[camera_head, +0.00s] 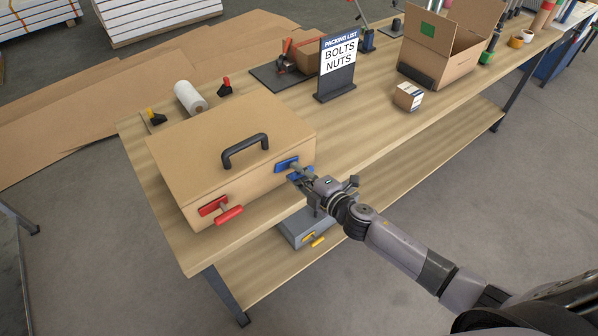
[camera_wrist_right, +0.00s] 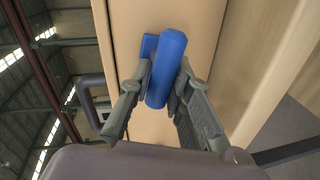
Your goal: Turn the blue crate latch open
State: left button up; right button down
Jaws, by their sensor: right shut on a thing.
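The blue crate latch (camera_head: 285,164) is on the right part of the front of the tan wooden crate (camera_head: 190,150), in the head view. My right gripper (camera_head: 299,173) reaches it from the right, and its fingers partly hide the handle. In the right wrist view the blue handle (camera_wrist_right: 167,65) stands between the two fingers of my right gripper (camera_wrist_right: 162,82), which is shut on it. A blue plate shows behind the handle. A red latch (camera_head: 222,211) is on the left part of the same front. My left gripper is not in view.
The crate has a black lid handle (camera_head: 245,147) and stands near the front edge of the wooden workbench (camera_head: 345,130). A packing list sign (camera_head: 338,65), a small box (camera_head: 408,96) and an open carton (camera_head: 450,55) stand farther right. A grey case (camera_head: 300,228) is on the lower shelf.

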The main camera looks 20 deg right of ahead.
jog(key=shift+s+f+n+h, duration=0.1)
jog(key=shift+f+n+h, duration=0.2)
jog(key=shift+n, duration=0.6)
jog(key=c, duration=1.8)
grip_release()
jog(key=o, duration=0.3)
jog(key=shift+r, duration=0.1)
jog(key=v, duration=1.2)
